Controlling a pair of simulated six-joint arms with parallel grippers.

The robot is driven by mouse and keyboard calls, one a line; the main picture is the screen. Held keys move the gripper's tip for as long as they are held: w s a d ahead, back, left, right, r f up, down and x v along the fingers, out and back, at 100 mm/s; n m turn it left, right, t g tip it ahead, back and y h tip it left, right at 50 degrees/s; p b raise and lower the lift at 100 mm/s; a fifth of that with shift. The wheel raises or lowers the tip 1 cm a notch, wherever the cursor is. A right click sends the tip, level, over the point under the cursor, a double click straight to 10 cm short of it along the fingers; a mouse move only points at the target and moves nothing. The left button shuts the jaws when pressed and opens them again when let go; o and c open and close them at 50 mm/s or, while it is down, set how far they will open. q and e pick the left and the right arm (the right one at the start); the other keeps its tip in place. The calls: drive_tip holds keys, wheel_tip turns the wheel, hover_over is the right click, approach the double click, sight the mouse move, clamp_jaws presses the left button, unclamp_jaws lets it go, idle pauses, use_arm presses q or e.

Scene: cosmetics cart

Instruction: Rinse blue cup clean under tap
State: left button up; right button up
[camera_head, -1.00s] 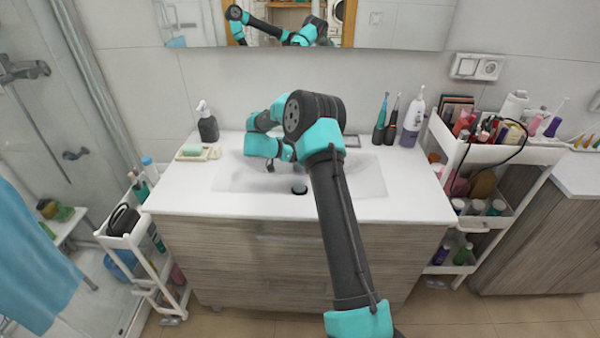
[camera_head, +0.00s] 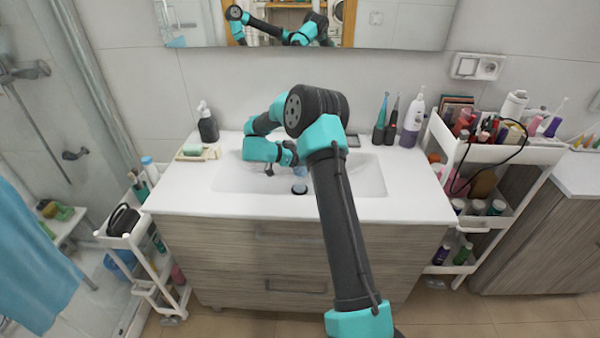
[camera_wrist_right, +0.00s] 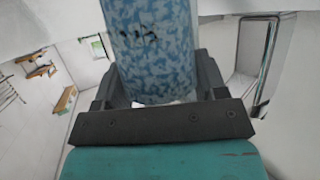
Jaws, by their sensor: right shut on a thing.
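The blue cup (camera_wrist_right: 150,50) has a mottled blue and white surface with small dark marks. My right gripper (camera_wrist_right: 158,78) is shut on it, with a dark finger on each side. In the head view the right gripper (camera_head: 291,154) is over the white sink basin (camera_head: 365,180), and a small blue part of the cup (camera_head: 300,172) shows below it, above the dark drain. The dark tap (camera_head: 268,168) is just left of the cup, mostly hidden by my arm. I cannot see running water. My left gripper is out of view.
A soap dispenser (camera_head: 207,124) and soap tray (camera_head: 198,153) stand left of the basin. Electric toothbrushes (camera_head: 385,120) and a white bottle (camera_head: 412,122) stand at the right. Loaded carts flank the vanity (camera_head: 290,250). A mirror (camera_head: 400,25) hangs behind. The counter's front edge is clear.

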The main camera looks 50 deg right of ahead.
drive_tip(key=s+a, duration=0.2)
drive_tip(key=shift+s+a, duration=0.1)
drive_tip(key=shift+a, duration=0.2)
drive_tip(key=s+a+r, duration=0.3)
drive_tip(key=r, duration=0.3)
drive_tip(key=shift+s+a, duration=0.15)
drive_tip(key=shift+a, duration=0.2)
idle(0.9)
